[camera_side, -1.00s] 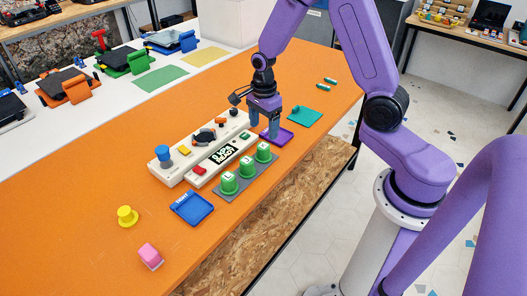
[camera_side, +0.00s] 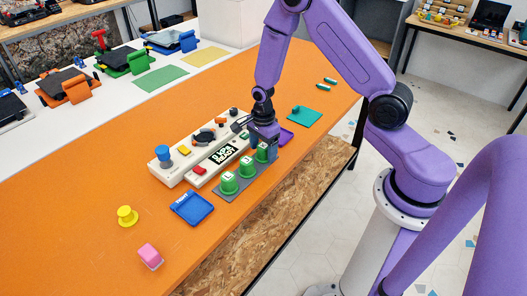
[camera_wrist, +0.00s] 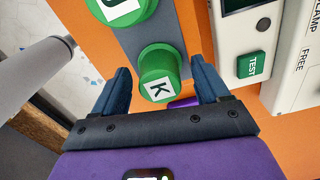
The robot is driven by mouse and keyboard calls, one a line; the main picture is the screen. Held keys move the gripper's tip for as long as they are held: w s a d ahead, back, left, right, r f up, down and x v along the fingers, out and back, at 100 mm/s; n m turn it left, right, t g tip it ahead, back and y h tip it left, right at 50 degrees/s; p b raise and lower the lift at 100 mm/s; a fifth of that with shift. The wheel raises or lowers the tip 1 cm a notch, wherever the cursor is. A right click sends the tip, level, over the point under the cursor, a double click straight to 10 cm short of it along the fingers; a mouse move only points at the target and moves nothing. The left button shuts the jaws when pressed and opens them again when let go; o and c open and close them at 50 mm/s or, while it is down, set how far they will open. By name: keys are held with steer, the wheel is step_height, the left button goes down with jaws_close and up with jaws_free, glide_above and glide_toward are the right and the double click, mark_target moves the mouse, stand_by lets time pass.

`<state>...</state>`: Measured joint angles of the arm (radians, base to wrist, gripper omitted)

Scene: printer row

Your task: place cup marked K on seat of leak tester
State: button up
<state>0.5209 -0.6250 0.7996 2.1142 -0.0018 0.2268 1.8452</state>
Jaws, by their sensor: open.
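The cup marked K (camera_wrist: 158,75) is green with a white label. It stands at the far end of a grey strip (camera_wrist: 142,30). In the side view this end cup (camera_side: 261,155) is partly hidden by my gripper (camera_side: 265,140). In the wrist view my gripper (camera_wrist: 161,68) is open, with one finger on each side of the K cup and a gap visible on both sides. The leak tester (camera_side: 167,172) is a long off-white unit with a display, coloured buttons and a dark clamp part (camera_side: 204,136). I cannot make out its seat clearly.
Two more green cups (camera_side: 229,183) (camera_side: 246,167) stand in the same row. A blue tray (camera_side: 192,207), a purple tray (camera_side: 287,135) and a teal tray (camera_side: 303,117) lie nearby. A yellow knob-shaped piece (camera_side: 127,216) and a pink block (camera_side: 150,256) stand at the front. The orange left side is clear.

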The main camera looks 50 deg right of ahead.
steer(key=shift+c, duration=0.3)
steer(key=c, duration=1.2)
steer(key=shift+o, duration=0.2)
steer(key=shift+r, duration=0.1)
steer(key=shift+r, duration=0.55)
steer(key=s+a+r, duration=0.1)
steer(key=s+r, duration=1)
steer(key=s, duration=0.3)
steer(key=shift+r, duration=0.3)
